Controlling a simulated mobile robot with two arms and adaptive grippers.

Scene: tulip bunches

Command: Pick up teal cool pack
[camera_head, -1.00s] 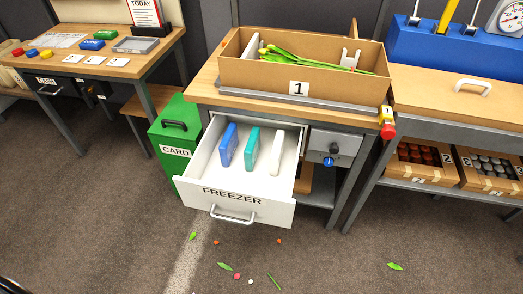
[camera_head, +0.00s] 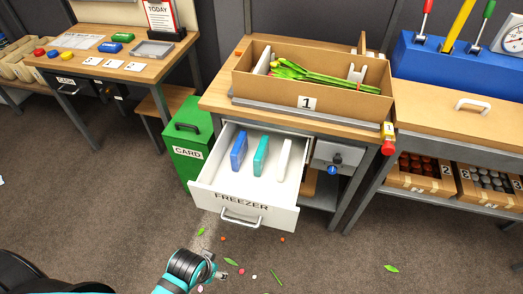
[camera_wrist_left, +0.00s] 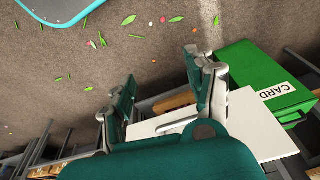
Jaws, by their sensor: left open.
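The teal cool pack (camera_head: 261,155) stands on edge in the open white freezer drawer (camera_head: 243,208), between a blue pack (camera_head: 239,151) and a white pack (camera_head: 284,159). There are gaps between the packs. My left gripper (camera_head: 212,268) is low in the head view, in front of and below the drawer, apart from the packs. In the left wrist view its two fingers (camera_wrist_left: 162,95) are spread with nothing between them. The white drawer (camera_wrist_left: 265,140) shows partly behind them; the packs are hidden there. My right gripper is not in view.
A green CARD bin (camera_head: 188,140) stands left of the drawer. A cardboard box (camera_head: 310,85) with tulips is on the table above the drawer. Leaves and petals lie on the floor in front. The floor around the drawer front is otherwise clear.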

